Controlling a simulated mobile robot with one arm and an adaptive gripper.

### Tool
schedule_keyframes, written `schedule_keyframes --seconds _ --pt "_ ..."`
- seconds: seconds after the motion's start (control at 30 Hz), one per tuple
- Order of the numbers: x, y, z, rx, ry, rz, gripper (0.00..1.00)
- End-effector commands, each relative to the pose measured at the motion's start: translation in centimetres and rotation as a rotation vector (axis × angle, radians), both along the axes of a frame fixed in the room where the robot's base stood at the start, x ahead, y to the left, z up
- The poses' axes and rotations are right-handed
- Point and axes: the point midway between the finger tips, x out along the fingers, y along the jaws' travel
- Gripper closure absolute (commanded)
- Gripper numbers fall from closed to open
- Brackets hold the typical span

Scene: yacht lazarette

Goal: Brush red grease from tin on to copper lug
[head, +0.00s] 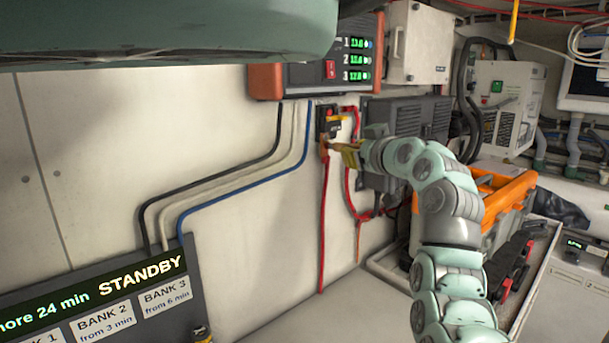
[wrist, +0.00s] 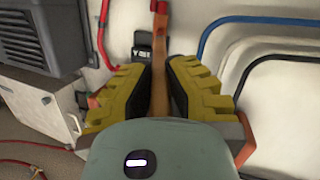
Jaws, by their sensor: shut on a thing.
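My gripper (head: 350,153) is up by the white wall, below the box with green number displays. In the wrist view its yellow and black fingers (wrist: 160,92) are shut on a brown, wood-like handle (wrist: 159,65), seemingly the brush. The handle points away from the gripper, and its far end meets something red at the top edge. In the head view a small brown end (head: 325,147) shows left of the fingers, beside the red cable (head: 323,220). I cannot tell brush tip from copper lug there. I cannot make out the grease tin.
The display box (head: 330,72) hangs above my gripper, with a small black unit with a red part (head: 328,120) below it. A dark finned box (head: 415,118) is to the right. Black, white and blue cables run along the wall at left. An orange crate-like thing (head: 515,190) stands right of my arm.

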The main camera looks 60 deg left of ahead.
Motion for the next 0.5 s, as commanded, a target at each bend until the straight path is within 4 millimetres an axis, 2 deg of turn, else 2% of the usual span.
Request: schedule_keyframes --seconds 0.3,0.5 --pt "0.0 -0.1 -1.6 0.0 0.001 -0.001 1.0" --pt "0.3 -0.1 -1.2 0.0 0.002 -0.002 1.0"
